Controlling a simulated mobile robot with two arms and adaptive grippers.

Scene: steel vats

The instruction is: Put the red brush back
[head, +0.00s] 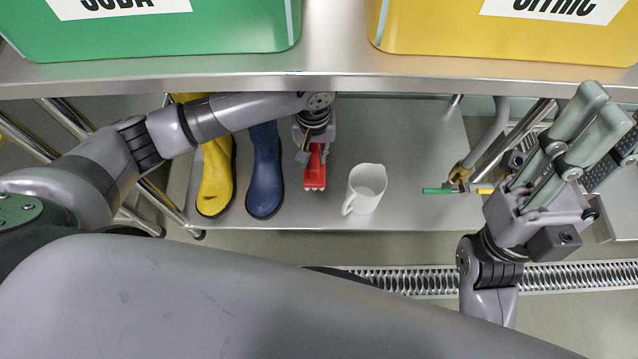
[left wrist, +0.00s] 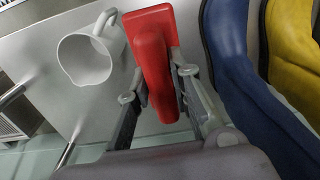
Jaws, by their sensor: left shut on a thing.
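The red brush (head: 314,172) is held in my left gripper (head: 316,148), bristles down, over the lower steel shelf (head: 420,140). It is between the blue boot (head: 265,170) and a white jug (head: 366,188). In the left wrist view, the two fingers of my left gripper (left wrist: 160,88) are on both sides of the brush's red handle (left wrist: 152,65). I cannot tell whether the bristles touch the shelf. My right gripper (head: 606,108) is raised at the right, empty, its fingers apart.
A yellow boot (head: 215,178) stands left of the blue one. A green-handled tool (head: 438,191) lies at the shelf's right. The upper steel counter (head: 330,72) carries green (head: 150,38) and yellow (head: 500,36) containers. Shelf right of the jug is mostly bare.

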